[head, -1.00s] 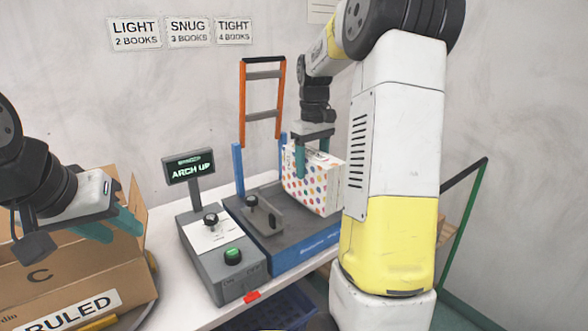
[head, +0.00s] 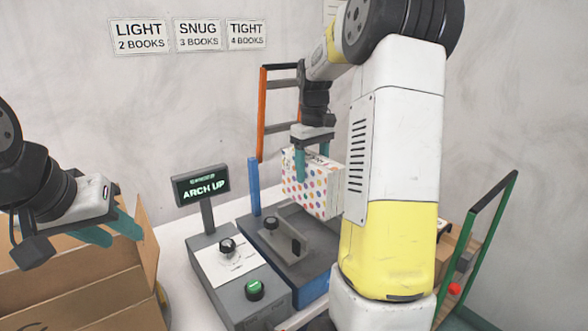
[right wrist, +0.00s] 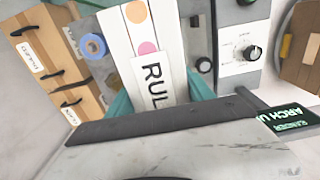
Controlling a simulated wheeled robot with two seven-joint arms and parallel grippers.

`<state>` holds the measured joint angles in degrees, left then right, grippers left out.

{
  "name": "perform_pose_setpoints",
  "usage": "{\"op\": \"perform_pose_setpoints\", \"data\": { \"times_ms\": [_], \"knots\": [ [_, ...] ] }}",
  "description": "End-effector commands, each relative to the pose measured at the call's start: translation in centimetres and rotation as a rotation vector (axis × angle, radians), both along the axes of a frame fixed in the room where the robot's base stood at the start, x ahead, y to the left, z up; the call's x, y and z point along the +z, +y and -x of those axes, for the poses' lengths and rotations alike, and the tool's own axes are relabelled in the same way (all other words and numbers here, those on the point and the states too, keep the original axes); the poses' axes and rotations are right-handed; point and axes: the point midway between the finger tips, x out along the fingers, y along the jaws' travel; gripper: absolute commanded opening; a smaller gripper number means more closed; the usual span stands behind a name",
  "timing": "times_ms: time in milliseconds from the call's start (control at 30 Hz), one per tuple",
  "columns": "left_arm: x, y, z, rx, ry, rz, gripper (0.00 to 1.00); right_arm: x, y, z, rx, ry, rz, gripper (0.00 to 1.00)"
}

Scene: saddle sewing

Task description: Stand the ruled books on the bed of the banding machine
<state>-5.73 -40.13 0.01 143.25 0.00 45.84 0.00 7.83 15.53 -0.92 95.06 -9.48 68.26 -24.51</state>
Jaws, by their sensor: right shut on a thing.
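A polka-dotted white book block (head: 312,186) is in my right gripper (head: 312,160), upright, over the bed of the banding machine (head: 313,287). I cannot tell whether its lower edge touches the bed. In the right wrist view, white spines (right wrist: 115,38) stand side by side between the teal fingers of my right gripper (right wrist: 157,98), with a label reading "RUL". My left gripper (head: 108,232) is open and empty, over the open carton (head: 75,285) at left. The machine's display (head: 202,187) reads "ARCH UP".
The control box (head: 238,280) with a black knob and green button stands left of the bed. A blue post (head: 254,187) and orange frame (head: 262,115) rise behind. A green-framed cart (head: 492,240) stands at right. Wall signs (head: 140,35) list book counts.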

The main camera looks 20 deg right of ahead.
Motion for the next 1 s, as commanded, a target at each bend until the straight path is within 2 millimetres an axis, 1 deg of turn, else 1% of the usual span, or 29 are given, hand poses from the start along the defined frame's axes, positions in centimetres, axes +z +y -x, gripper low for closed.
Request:
{"op": "perform_pose_setpoints", "data": {
  "times_ms": [167,1000],
  "knots": [
    [0.0,0.0,0.0,0.0,0.0,0.0,0.36,-0.9,0.0,-0.1,0.0,-0.001,0.001,0.0],
    [0.0,0.0,0.0,0.0,0.0,0.0,0.36,-7.9,0.0,0.0,0.001,-0.001,0.0,0.0]
  ]
}}
